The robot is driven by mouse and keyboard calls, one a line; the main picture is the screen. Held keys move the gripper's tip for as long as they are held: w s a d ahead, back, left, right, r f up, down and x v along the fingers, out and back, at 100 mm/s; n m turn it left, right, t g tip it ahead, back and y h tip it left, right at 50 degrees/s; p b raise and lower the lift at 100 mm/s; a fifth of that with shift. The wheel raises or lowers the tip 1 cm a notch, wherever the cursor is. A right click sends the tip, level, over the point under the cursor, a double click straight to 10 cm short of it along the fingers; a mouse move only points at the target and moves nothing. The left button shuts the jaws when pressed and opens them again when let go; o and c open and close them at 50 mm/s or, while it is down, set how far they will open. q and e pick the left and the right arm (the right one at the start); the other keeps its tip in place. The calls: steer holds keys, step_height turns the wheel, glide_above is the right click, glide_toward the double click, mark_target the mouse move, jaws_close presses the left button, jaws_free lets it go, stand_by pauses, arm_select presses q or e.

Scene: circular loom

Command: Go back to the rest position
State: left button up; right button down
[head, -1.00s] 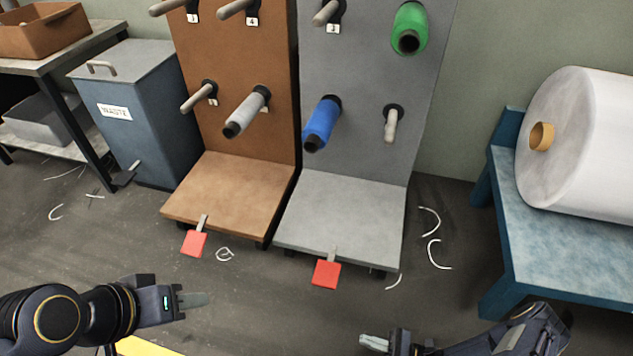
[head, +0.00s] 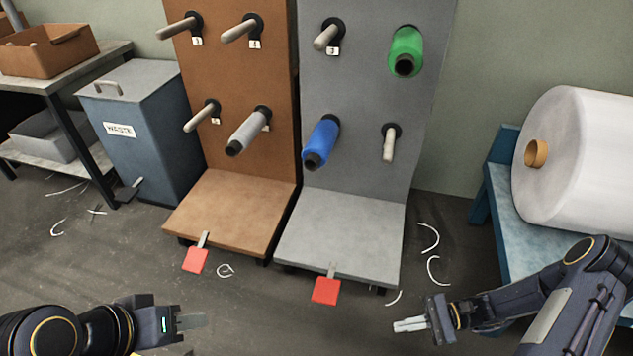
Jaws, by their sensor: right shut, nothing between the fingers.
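My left gripper (head: 192,322) is at the lower left, above the floor and in front of the brown rack. Its fingers look close together, but I see them edge-on and cannot tell whether they are open. My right gripper (head: 408,325) is at the lower right, pointing left over the floor in front of the grey rack. Its fingers are together with nothing between them. Neither gripper touches a rack.
The brown rack (head: 230,215) carries a grey spool (head: 247,131). The grey rack (head: 340,232) carries a blue spool (head: 321,143) and a green spool (head: 405,52). Red pedals (head: 195,261) stick out in front. A waste bin (head: 150,140) stands left, a blue bench (head: 500,170) with a white roll (head: 580,160) right.

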step_height(320, 180, up, 19)
steer(key=s+d+n+h+p, duration=0.1)
steer(key=n+h, duration=0.5)
steer(key=h, duration=0.1)
steer(key=s+a+r+n+t+h+p, duration=0.25)
steer(key=s+r+n+t+h, duration=0.35)
steer(key=s+r, duration=0.6)
step_height(320, 180, up, 38)
steer(key=w+t+p, duration=0.1)
steer(key=p, duration=3.6)
steer(key=shift+w+d+r+y+p, duration=0.2)
steer(key=shift+w+d+y+p, duration=0.15)
steer(key=shift+d+y, duration=0.05)
